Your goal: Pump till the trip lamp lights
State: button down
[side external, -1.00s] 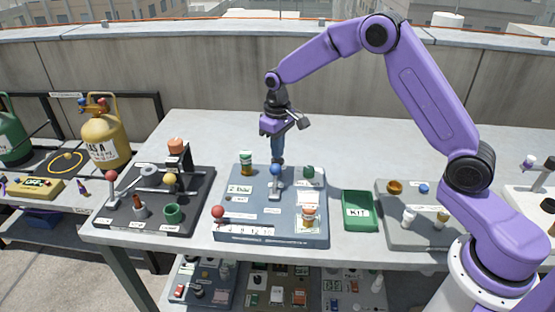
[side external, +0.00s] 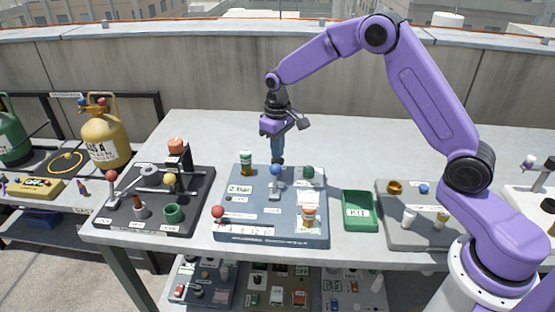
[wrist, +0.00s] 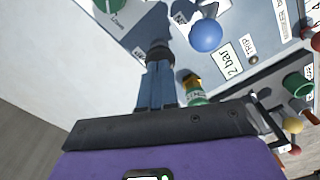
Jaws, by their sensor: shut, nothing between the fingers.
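The blue-grey pump board (side external: 257,219) stands mid-table. Its blue ball knob (side external: 275,169) tops a short upright lever and also shows in the wrist view (wrist: 206,36). My gripper (side external: 277,160) is shut and empty, pointing down just behind the knob. In the wrist view its fingertips (wrist: 159,53) are beside the knob, with a gap in the picture. A card reading "2 bar" (wrist: 231,61) lies on the board. Near the TRIP label (wrist: 246,43) a small round grey spot (wrist: 252,58) looks unlit; I cannot tell if it is the lamp.
The board also carries a red ball knob (side external: 218,211) and a green-capped jar (side external: 246,163). A green KIT tray (side external: 374,226) stands to its right and a dark board (side external: 190,218) to its left. The table behind (side external: 340,145) is clear.

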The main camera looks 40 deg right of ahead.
jog(key=shift+f, duration=1.6)
jog(key=shift+r, duration=1.9)
jog(key=shift+f, duration=1.9)
jog(key=shift+r, duration=1.9)
jog(key=shift+f, duration=1.8)
jog(key=shift+r, duration=1.8)
